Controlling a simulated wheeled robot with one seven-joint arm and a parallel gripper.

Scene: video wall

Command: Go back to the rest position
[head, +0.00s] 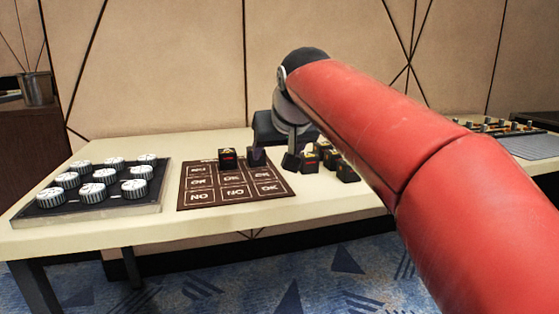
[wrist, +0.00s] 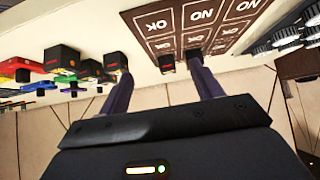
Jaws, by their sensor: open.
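My gripper (head: 274,158) is open over the table, at the right part of the brown board (head: 230,192) marked OK and NO. In the wrist view my gripper (wrist: 160,68) shows its two fingers spread apart. A black cube with a red mark (head: 228,158) stands on the board's back row, left of my fingers in the head view. My gripper holds nothing that I can see.
Several black cubes (head: 310,162) stand right of the board, partly hidden by my arm. A dark tray (head: 42,208) with several round white dials is at the table's left. A panel (head: 530,147) is at the far right. The wall rises behind the table (head: 185,148).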

